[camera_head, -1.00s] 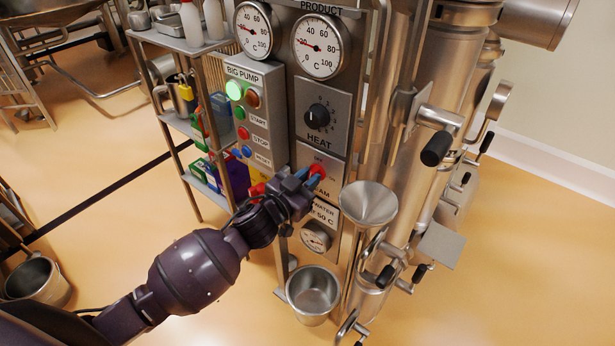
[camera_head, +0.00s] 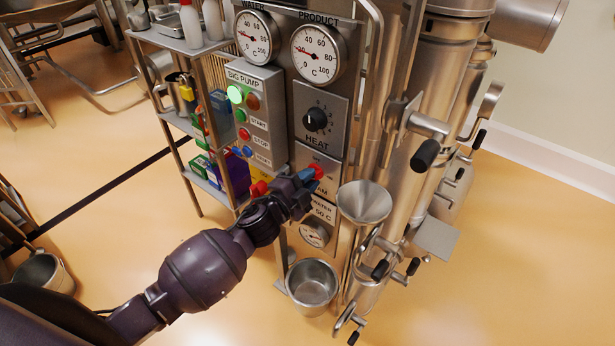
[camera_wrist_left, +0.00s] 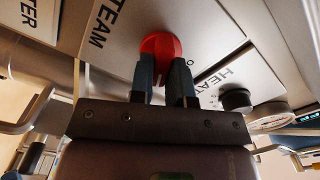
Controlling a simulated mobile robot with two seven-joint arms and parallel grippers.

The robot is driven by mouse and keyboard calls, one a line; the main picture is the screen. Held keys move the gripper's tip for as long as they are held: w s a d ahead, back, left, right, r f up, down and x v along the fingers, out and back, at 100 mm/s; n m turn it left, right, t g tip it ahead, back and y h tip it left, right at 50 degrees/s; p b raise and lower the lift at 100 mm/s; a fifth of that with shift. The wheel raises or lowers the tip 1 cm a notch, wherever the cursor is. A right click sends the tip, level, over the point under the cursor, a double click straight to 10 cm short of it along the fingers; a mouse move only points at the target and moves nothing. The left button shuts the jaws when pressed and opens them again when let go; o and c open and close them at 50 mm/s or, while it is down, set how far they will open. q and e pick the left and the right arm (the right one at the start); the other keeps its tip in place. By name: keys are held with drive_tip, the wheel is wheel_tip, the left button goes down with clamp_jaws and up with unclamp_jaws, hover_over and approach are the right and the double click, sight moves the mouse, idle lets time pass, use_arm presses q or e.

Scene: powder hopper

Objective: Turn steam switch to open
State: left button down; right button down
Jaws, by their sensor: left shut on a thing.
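The steam switch is a red knob (camera_head: 317,171) on the steel steam panel (camera_head: 331,190), below the heat panel. In the left wrist view the round red knob (camera_wrist_left: 160,45) sits by the STEAM label (camera_wrist_left: 108,20). My left gripper (camera_head: 305,176) reaches in from the left and is shut on the red knob. In the left wrist view its two fingers (camera_wrist_left: 161,80) are on either side of the knob's grip. The fingers cover part of the knob and the panel lettering. My right gripper is not in view.
The heat dial (camera_head: 316,119) is above the steam panel. The BIG PUMP box (camera_head: 255,110) with lit green button is to the left. A steel funnel (camera_head: 364,203) stands close on the right, with a steel bucket (camera_head: 312,286) on the floor below.

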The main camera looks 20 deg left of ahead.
use_arm(q)
drive_tip(key=m, duration=0.6)
drive_tip(key=shift+f, duration=0.1)
drive_tip(key=shift+m, duration=0.3)
idle(0.4)
drive_tip(key=c, duration=1.1)
unclamp_jaws()
drive_tip(key=shift+v, duration=5.4)
